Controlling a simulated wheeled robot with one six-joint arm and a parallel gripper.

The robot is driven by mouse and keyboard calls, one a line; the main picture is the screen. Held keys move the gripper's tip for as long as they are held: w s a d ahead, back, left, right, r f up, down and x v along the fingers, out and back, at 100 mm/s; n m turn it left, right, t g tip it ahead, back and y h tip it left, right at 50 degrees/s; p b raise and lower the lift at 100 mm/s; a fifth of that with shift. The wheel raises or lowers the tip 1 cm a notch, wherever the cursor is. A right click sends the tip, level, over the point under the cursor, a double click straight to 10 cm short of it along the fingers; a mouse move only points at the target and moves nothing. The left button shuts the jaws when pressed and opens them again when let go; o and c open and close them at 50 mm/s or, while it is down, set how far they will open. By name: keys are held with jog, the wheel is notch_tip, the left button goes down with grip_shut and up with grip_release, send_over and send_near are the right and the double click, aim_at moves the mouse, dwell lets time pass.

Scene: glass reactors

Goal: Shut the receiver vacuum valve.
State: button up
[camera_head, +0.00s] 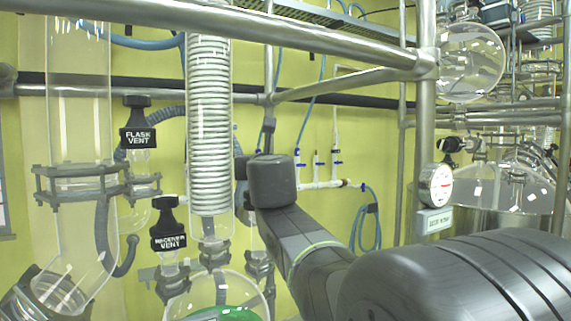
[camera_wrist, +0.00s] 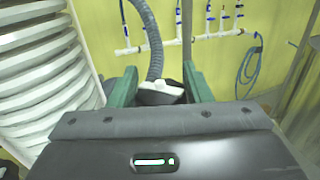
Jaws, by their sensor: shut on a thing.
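In the wrist view my gripper (camera_wrist: 159,74) has its two green fingers on either side of a small dark valve handle with a pale top (camera_wrist: 161,87), and is shut on it. The lower part of the handle is hidden behind the gripper body. No label reading "receiver vacuum" can be read in either view. In the head view my wrist hides most of the gripper and the handle. A black tag reading "RECEIVER VENT" (camera_head: 168,236) hangs left of my wrist, on a separate valve above the glass receiver (camera_head: 190,291).
A coiled glass condenser (camera_head: 209,125) stands close to the left of my gripper. A grey corrugated hose (camera_wrist: 150,35) rises just behind the handle. A "FLASK VENT" tag (camera_head: 138,137) sits further left. A steel rail (camera_head: 250,25) crosses above; a gauge (camera_head: 436,184) is at the right.

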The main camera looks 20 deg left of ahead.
jog(key=shift+s+r+m+t+h, duration=0.1)
jog(key=shift+m+t+h, duration=0.25)
jog(key=shift+h, duration=0.25)
jog(key=shift+f, duration=0.5)
jog(key=shift+f+b, duration=0.1)
jog(key=shift+b, duration=0.2)
jog(key=o, duration=1)
jog(key=shift+d, duration=0.1)
jog(key=shift+s, duration=0.15)
jog(key=shift+s+d, duration=0.15)
jog(key=shift+s, duration=0.15)
jog(key=v, duration=1.3)
jog(key=shift+r+b, duration=0.3)
jog(key=shift+r, duration=0.05)
